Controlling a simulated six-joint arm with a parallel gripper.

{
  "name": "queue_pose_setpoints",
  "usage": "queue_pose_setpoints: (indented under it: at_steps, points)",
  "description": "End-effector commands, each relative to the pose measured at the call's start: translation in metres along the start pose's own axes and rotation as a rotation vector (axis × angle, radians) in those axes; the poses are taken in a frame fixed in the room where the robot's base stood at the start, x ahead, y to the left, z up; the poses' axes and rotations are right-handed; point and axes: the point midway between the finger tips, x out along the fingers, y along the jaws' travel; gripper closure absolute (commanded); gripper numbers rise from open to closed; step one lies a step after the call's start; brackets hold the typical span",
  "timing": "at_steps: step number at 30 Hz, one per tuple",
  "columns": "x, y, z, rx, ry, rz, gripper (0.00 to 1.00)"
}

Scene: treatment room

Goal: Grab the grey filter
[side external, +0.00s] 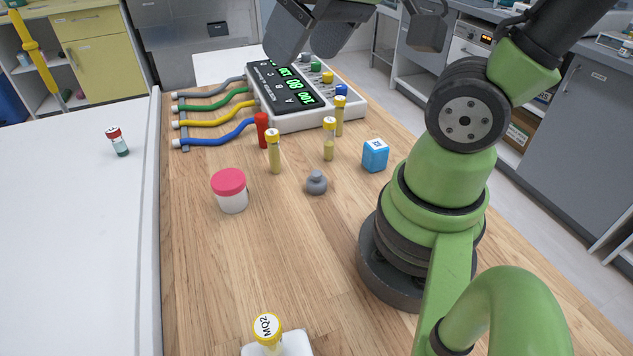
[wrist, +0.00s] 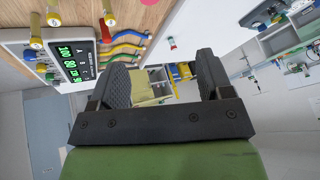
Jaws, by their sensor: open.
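The grey filter (side external: 316,183) is a small rounded grey piece with a narrower top. It stands on the wooden table in the middle of the side view, right of the pink-lidded jar and left of the blue cube. I cannot make it out in the wrist view. My gripper (side external: 352,46) is high at the top of the side view, above the table and partly cut off by the frame edge. In the wrist view its two dark padded fingers (wrist: 163,78) are wide apart with nothing held between them.
Near the filter are a pink-lidded jar (side external: 230,192), a blue cube (side external: 375,156) and yellow-capped tubes (side external: 274,152). Behind them is a display box (side external: 300,95) with coloured hoses, also in the wrist view (wrist: 72,62). Wood before the filter is clear.

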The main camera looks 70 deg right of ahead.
Motion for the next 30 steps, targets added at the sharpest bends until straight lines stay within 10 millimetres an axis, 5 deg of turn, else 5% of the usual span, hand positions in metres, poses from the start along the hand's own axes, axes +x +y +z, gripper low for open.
queue_pose_setpoints:
  at_steps: [7, 15, 30]
  points:
    - [0.071, 0.049, -0.017, -0.266, -0.223, 0.124, 0.27]
    - [0.143, 0.105, 0.005, -0.542, -0.459, 0.098, 0.27]
    - [0.196, 0.133, 0.040, -0.663, -0.551, 0.040, 0.27]
